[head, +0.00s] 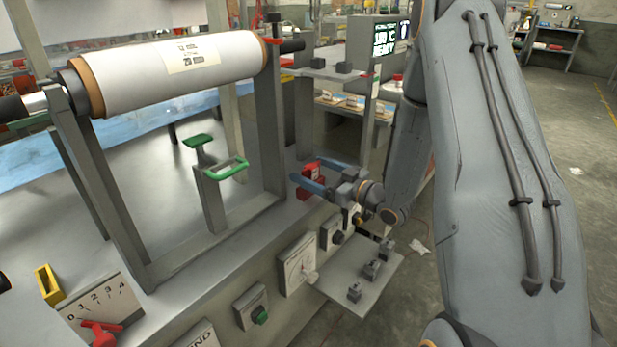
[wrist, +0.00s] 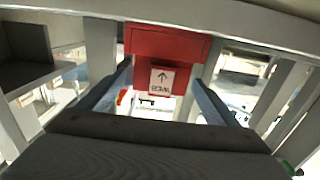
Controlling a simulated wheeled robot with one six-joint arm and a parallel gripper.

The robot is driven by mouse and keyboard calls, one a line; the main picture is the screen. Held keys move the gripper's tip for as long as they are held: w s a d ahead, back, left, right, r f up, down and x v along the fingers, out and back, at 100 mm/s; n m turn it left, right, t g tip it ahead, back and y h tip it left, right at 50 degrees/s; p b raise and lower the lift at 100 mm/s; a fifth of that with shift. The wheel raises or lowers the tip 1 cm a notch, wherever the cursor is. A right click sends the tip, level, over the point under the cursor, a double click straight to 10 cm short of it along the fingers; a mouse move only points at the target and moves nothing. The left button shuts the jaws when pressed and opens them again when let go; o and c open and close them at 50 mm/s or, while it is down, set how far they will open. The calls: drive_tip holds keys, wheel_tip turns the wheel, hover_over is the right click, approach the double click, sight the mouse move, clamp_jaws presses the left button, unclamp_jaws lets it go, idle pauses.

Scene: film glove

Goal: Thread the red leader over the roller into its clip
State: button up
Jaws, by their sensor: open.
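A red block (head: 311,172) stands at the right end of the machine bed; it seems to be the red leader. In the wrist view the red leader (wrist: 165,43) shows a pale label reading WEB with an arrow. My gripper (head: 305,172) is open, its two blue fingers on either side of the red block. In the wrist view the fingers of my gripper (wrist: 161,80) stand apart with gaps beside the red part; contact is not visible. A large white roll (head: 180,73) lies across the frame above. Which part is the clip I cannot tell.
A green loop (head: 226,169) and a green pad (head: 198,140) stand on grey posts under the roll. A grey upright (head: 268,130) rises left of my gripper. A small shelf (head: 360,270) with dark blocks juts out below. A yellow bracket (head: 48,285) stands at lower left.

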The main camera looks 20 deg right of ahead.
drive_tip(key=x, duration=0.4)
drive_tip(key=shift+w+a+r, duration=0.2)
drive_tip(key=shift+w, duration=0.05)
drive_tip(key=c, duration=1.2)
drive_tip(key=shift+o, duration=0.2)
drive_tip(key=shift+r, duration=0.1)
